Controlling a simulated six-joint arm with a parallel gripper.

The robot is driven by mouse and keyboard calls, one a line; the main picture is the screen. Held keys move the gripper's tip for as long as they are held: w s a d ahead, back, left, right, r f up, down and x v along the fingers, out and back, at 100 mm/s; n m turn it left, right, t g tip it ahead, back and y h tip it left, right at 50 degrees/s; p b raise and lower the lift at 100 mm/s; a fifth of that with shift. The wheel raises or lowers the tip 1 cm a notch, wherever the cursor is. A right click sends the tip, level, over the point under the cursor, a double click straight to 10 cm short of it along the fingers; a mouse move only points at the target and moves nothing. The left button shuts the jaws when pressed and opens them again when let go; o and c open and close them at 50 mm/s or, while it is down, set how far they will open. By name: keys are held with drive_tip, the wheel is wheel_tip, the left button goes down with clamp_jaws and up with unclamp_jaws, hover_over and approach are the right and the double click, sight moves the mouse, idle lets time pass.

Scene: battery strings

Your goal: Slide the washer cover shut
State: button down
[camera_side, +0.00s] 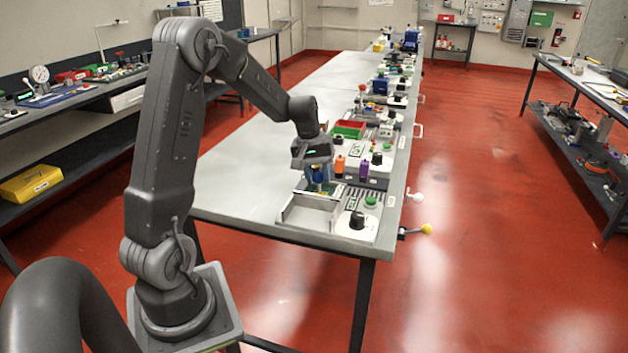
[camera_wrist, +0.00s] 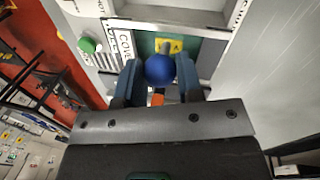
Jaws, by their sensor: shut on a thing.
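My gripper (camera_side: 318,182) reaches down over the near end of the bench. In the wrist view its two fingers (camera_wrist: 160,82) are shut on a round blue knob (camera_wrist: 160,68), one finger on each side. The knob sits in front of a green plate with a yellow warning sticker (camera_wrist: 170,46). This looks like the washer cover (camera_wrist: 145,44), and a white label beside it reads "COVE", partly cut off. In the side view a pale open-topped tray (camera_side: 308,214) lies just in front of the gripper. The gripper hides most of the knob and cover there.
A green button (camera_side: 370,200) and a black dial (camera_side: 357,220) stand right of the tray. An orange cylinder (camera_side: 339,164) and a purple cylinder (camera_side: 363,169) stand close behind the gripper. The bench (camera_side: 250,180) is bare to the left.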

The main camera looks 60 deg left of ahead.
drive_tip(key=shift+w+a+r, duration=0.1)
drive_tip(key=shift+w+a, duration=0.1)
drive_tip(key=c, duration=1.1)
unclamp_jaws()
drive_tip(key=shift+c, duration=0.2)
drive_tip(key=o, duration=0.4)
drive_tip(key=shift+c, duration=0.2)
wheel_tip(320, 180, up, 14)
drive_tip(key=s+a, duration=0.1)
drive_tip(key=s, duration=0.1)
drive_tip(key=shift+s+a+f, duration=0.2)
drive_tip(key=shift+f, duration=0.05)
drive_tip(key=shift+d, duration=0.1)
drive_tip(key=s+d+r+m+t+y, duration=0.1)
drive_tip(key=s+d+m, duration=0.2)
drive_tip(key=d, duration=0.5)
drive_tip(key=s+d+r+m, duration=0.2)
drive_tip(key=d, duration=0.6)
drive_tip(key=s+d+f+m+t, duration=0.2)
drive_tip(key=s+d+m, duration=0.4)
drive_tip(key=s+d, duration=0.3)
drive_tip(key=shift+s+d+f+t, duration=0.4)
drive_tip(key=shift+s+f, duration=0.3)
drive_tip(key=shift+s, duration=0.2)
